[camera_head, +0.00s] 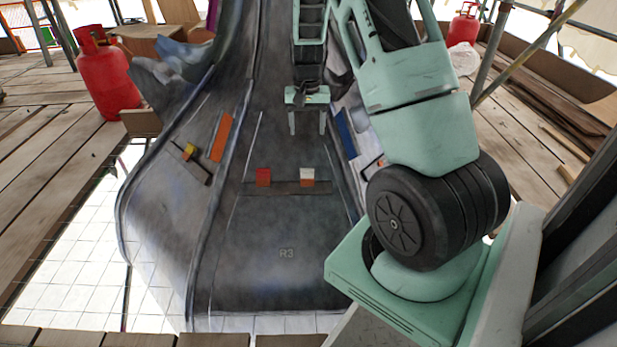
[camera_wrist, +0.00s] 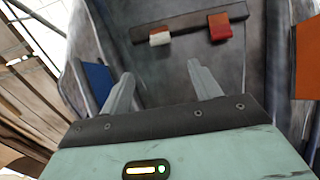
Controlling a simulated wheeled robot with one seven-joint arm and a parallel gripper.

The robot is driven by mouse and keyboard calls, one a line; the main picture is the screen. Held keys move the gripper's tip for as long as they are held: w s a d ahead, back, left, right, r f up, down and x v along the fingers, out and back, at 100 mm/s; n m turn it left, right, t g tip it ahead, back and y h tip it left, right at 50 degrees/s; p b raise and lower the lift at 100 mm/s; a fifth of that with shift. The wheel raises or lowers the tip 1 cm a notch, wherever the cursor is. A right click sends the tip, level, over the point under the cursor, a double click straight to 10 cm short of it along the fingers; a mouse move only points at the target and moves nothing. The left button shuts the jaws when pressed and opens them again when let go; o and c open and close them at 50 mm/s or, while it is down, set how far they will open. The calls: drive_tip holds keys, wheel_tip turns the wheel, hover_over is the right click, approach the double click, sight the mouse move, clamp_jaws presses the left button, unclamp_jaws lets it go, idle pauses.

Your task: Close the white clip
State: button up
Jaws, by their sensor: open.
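The white clip (camera_head: 307,176) sits at the right part of a dark bar (camera_head: 282,187) on the grey curved surface. Its upper part is white and its lower part orange-brown. It also shows in the wrist view (camera_wrist: 160,38), at upper centre, white edge towards my fingers. A red clip (camera_head: 263,176) sits on the same bar, to its left in the head view and to its right in the wrist view (camera_wrist: 220,27). My gripper (camera_head: 307,125) is open and empty, beyond the white clip in the head view and apart from it. The wrist view shows both fingers (camera_wrist: 160,72).
A blue panel (camera_head: 346,133) lies right of my gripper and an orange panel (camera_head: 221,137) to the left. A yellow clip (camera_head: 190,151) sits on another dark bar. The grey surface (camera_head: 270,265) in front of the clips is clear. A red gas cylinder (camera_head: 104,75) stands at left.

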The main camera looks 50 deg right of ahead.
sight(307, 169)
wheel_tip(307, 169, down, 17)
drive_tip(key=b, duration=0.7)
drive_tip(key=shift+b, duration=0.35)
drive_tip(key=c, duration=1)
